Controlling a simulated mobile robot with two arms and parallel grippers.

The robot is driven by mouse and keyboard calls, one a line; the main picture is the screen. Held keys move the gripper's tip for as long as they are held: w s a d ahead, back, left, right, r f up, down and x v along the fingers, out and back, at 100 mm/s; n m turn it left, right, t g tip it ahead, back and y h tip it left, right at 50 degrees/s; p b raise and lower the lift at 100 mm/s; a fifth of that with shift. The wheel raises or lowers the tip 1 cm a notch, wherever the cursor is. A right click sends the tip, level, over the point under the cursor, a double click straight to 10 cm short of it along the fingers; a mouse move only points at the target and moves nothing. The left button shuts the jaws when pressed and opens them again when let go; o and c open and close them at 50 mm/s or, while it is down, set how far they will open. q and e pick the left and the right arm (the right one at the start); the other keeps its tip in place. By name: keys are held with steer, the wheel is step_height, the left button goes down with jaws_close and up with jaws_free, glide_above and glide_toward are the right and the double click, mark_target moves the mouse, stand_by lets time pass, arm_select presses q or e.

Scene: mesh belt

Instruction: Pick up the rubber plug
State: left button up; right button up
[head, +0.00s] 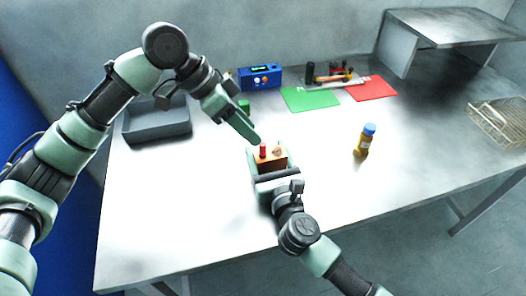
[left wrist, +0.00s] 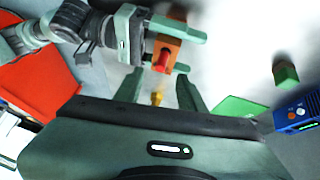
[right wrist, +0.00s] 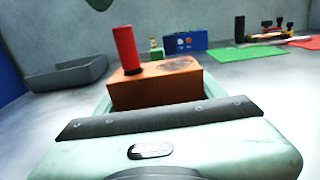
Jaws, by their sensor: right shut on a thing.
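A red cylinder (head: 263,150), which I take to be the rubber plug, stands upright in an orange-brown block (head: 271,163). The red plug also shows in the right wrist view (right wrist: 126,48) and the left wrist view (left wrist: 162,60). My right gripper (head: 270,170) is shut on the block (right wrist: 155,88), its fingers along the block's sides. My left gripper (left wrist: 160,88) is open and empty, its fingers apart and pointing towards the block and plug. In the head view the left fingers (head: 246,130) are just above and left of the plug, apart from it.
A grey tray (head: 157,124) stands at the left of the table. A small green block (head: 244,105), a blue device (head: 261,78), a green mat (head: 311,99) and a red mat (head: 372,88) are behind. A yellow bottle (head: 362,145) with blue cap stands right, with clear table around.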

mark_target(263, 144)
arm_select(q)
steer(key=d+r+n+y, duration=0.2)
steer(key=d+r+y, duration=0.2)
steer(key=r+y, duration=0.25)
steer(key=f, duration=1.2)
steer(key=shift+a, duration=0.35)
steer(key=shift+r, duration=0.1)
jaws_close()
